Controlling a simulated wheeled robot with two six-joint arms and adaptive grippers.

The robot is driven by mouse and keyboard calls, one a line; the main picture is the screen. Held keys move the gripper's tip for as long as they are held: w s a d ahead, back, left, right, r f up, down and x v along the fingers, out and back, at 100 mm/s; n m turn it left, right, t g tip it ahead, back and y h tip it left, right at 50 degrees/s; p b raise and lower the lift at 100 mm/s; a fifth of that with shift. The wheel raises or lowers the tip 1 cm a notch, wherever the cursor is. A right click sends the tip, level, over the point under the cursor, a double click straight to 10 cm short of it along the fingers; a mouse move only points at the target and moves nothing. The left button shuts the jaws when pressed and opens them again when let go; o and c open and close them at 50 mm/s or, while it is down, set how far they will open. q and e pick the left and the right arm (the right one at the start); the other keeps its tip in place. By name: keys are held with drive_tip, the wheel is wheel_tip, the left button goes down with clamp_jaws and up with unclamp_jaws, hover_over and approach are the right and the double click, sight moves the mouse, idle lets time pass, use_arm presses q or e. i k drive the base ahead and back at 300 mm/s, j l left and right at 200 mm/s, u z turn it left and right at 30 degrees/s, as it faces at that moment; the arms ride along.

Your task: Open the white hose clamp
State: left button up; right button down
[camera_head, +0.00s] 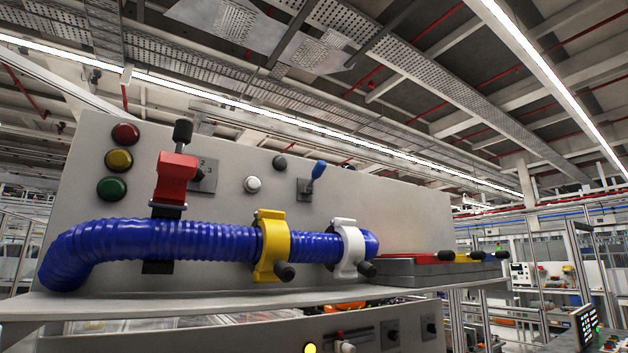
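The white hose clamp (347,247) sits around the right end of the blue corrugated hose (180,240). Its black knob (367,269) sticks out at its lower right. The clamp looks closed around the hose. A yellow clamp (268,245) with a black knob sits around the hose just to its left. A red clamp (175,180) stands at the hose further left, with its black-knobbed lever pointing up. Neither of my grippers shows in the head view.
The grey panel (410,215) behind the hose carries red, yellow and green buttons (119,160), a rotary switch, a white button (252,184) and a blue-tipped lever (318,170). A grey block (425,270) with coloured parts lies on the shelf right of the white clamp.

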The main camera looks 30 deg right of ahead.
sight(352, 261)
drive_tip(key=l+u, duration=0.15)
drive_tip(key=l, duration=0.35)
drive_tip(key=l+u, duration=0.15)
drive_tip(key=l, duration=0.4)
drive_tip(key=k+l+u, duration=0.1)
drive_tip(key=l, duration=0.4)
drive_tip(key=l+u, duration=0.15)
drive_tip(key=l, duration=0.35)
drive_tip(key=k+l+u, duration=0.15)
drive_tip(key=l, duration=0.35)
drive_tip(key=k+l+u, duration=0.15)
drive_tip(key=l, duration=0.35)
drive_tip(key=k+l+u, duration=0.1)
drive_tip(key=l, duration=0.4)
drive_tip(key=k+l+u, duration=0.15)
drive_tip(key=l, duration=0.3)
drive_tip(key=k, duration=0.05)
